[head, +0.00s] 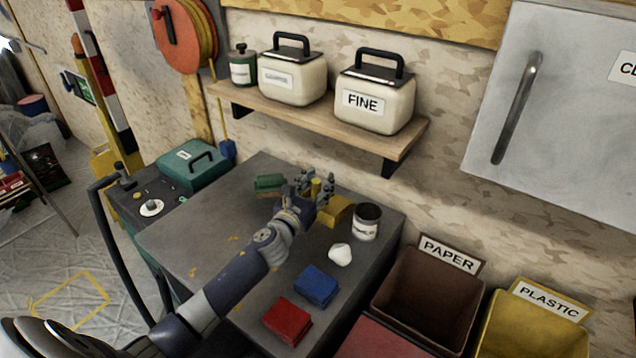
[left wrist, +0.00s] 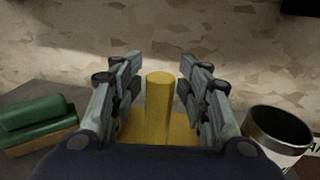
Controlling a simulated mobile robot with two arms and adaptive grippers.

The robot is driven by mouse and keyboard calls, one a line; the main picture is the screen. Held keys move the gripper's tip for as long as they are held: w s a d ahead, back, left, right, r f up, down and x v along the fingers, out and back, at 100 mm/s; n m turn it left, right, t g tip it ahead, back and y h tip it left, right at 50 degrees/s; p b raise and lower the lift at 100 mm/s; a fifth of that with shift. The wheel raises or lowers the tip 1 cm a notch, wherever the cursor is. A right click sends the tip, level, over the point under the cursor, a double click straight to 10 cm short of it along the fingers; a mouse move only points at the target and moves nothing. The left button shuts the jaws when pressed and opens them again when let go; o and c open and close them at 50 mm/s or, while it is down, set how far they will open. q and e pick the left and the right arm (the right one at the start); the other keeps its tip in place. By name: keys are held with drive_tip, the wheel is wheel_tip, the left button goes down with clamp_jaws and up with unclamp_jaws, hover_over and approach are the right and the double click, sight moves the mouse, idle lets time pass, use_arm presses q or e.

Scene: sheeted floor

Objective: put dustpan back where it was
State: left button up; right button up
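The yellow dustpan (head: 337,212) lies at the back of the grey tabletop, near the wall. My left gripper (head: 314,187) is over it and hides part of it. In the left wrist view, the dustpan's upright yellow handle (left wrist: 159,105) stands between the two fingers of my left gripper (left wrist: 160,85). A gap shows on both sides of the handle, so the gripper is open around it and not touching it. My right gripper is in neither view.
A green brush-like block (head: 269,183) lies left of the gripper, and a metal can (head: 367,223) stands close on its right. A white lump (head: 340,254), blue cloth (head: 315,286) and red cloth (head: 287,321) lie nearer. A shelf (head: 300,112) overhangs behind. The table's left part is clear.

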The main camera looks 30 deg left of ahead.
use_arm(q)
drive_tip(key=shift+r, duration=0.15)
drive_tip(key=shift+s, duration=0.25)
drive_tip(key=s+b, duration=0.1)
drive_tip(key=s, duration=1)
drive_tip(key=shift+s+d+b, duration=0.15)
drive_tip(key=shift+s+b, duration=0.1)
drive_tip(key=shift+b, duration=0.05)
